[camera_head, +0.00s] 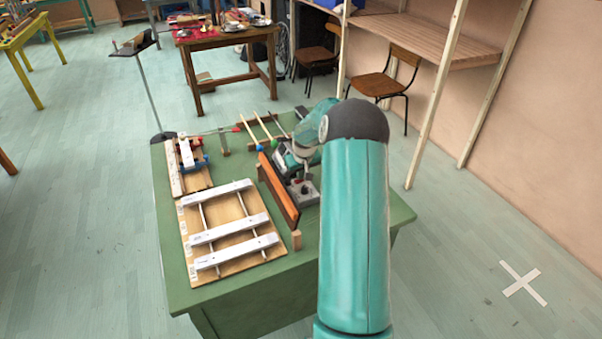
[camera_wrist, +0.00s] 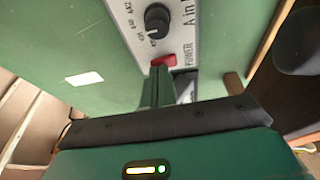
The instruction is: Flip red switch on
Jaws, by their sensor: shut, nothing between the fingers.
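The red switch (camera_wrist: 164,61) sits on a light grey panel (camera_wrist: 187,45), beside the printed word POWER. My gripper (camera_wrist: 157,72) is shut and empty, its green fingertips right at the near edge of the switch in the wrist view. They hide part of the switch, and I cannot tell whether they touch it or which way it is set. In the head view the grey box (camera_head: 310,198) stands on the right side of the green table, with my gripper (camera_head: 290,168) beside and over it. The switch cannot be made out there.
A black knob (camera_wrist: 157,20) is on the same panel. A reddish-brown wooden board (camera_head: 279,192) stands upright left of the box. Sticks (camera_head: 262,127) lie behind.

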